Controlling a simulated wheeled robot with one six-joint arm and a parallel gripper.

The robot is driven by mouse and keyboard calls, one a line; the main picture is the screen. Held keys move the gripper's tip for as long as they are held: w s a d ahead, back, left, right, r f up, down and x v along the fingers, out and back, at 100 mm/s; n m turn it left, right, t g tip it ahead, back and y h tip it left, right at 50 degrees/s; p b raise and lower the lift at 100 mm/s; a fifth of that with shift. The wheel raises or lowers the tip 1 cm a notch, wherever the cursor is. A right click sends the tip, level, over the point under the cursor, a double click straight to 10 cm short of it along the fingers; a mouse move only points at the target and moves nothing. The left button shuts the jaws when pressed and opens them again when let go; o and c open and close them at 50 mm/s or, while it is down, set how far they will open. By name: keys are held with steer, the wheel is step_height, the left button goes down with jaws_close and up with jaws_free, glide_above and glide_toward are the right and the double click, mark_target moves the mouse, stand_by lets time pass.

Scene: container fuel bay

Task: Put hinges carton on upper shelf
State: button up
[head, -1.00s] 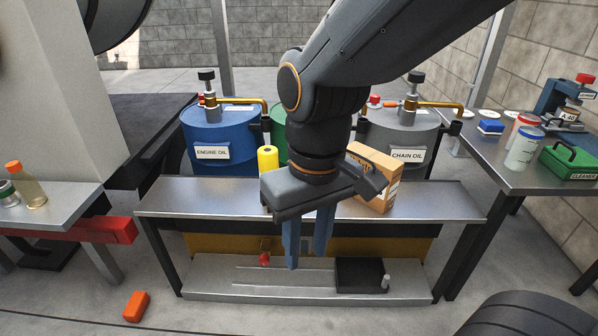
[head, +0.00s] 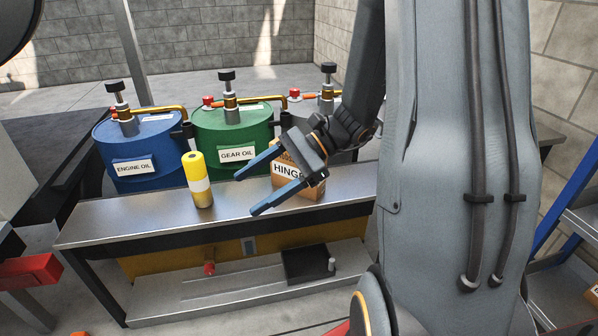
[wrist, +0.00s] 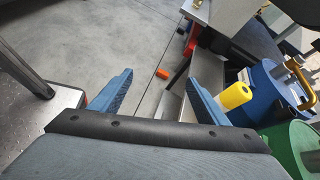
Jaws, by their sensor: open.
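The hinges carton (head: 312,191) is a brown box with a white label, standing on the top of the steel bench (head: 130,218) in the head view. My gripper (head: 247,194) is open in front of it, its blue fingers pointing left and hiding part of the carton and its label. Nothing is between the fingers. In the wrist view the open fingers show on both sides of bare floor, and the carton is not visible there. I cannot tell which surface is the upper shelf; a blue-framed rack (head: 566,215) shows at the right edge.
A yellow bottle (head: 197,182) stands on the bench left of the carton. Blue (head: 137,147) and green (head: 232,135) oil drums with taps stand behind it. A black tray (head: 307,264) lies on the bench's lower shelf. Open floor shows in the wrist view (wrist: 110,50).

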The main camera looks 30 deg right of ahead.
steer(key=w+d+f+m+t+h, duration=0.15)
steer(key=d+m+t, duration=0.25)
steer(key=d, duration=0.5)
steer(key=w+d+m+t, duration=0.2)
steer(key=d+m+t, duration=0.2)
steer(key=d, duration=0.4)
steer(key=w+d+f+m+t+h, duration=0.15)
steer(key=d+m+t, duration=0.25)
steer(key=d, duration=0.5)
steer(key=w+a+f+t+b, duration=0.1)
steer(key=w+a+b, duration=0.2)
steer(key=w, duration=0.3)
steer(key=w+a+f+m+b, duration=0.1)
steer(key=w+a+f+b, duration=0.1)
steer(key=w, duration=0.5)
steer(key=shift+a+f+t+b, duration=0.2)
steer(key=shift+a+t+b, duration=0.2)
steer(key=shift+a+b, duration=0.5)
steer(key=shift+d, duration=0.15)
steer(key=shift+c, duration=0.2)
jaws_close()
